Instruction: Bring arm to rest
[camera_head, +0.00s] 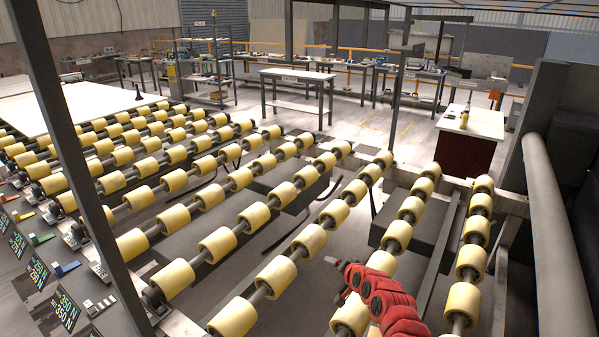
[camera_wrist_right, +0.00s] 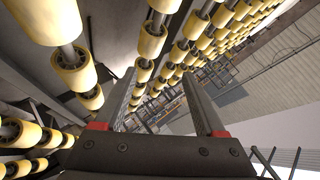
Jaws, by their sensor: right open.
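My right arm (camera_head: 390,302) is red and reaches in from the bottom right of the head view, over the yellow rollers. My right gripper (camera_head: 335,280) is at its left end, small and partly hidden by the arm. In the right wrist view my right gripper (camera_wrist_right: 158,80) has two dark fingers wide apart with nothing between them; it is open and empty. My left arm and gripper are not in view.
Rows of yellow rollers (camera_head: 224,243) on metal shafts surround the right arm below and at both sides. A dark post (camera_head: 75,150) crosses the left; a thick grey cylinder (camera_head: 560,230) stands at the right. Behind are a white table (camera_head: 297,76) and a white-topped counter (camera_head: 482,122).

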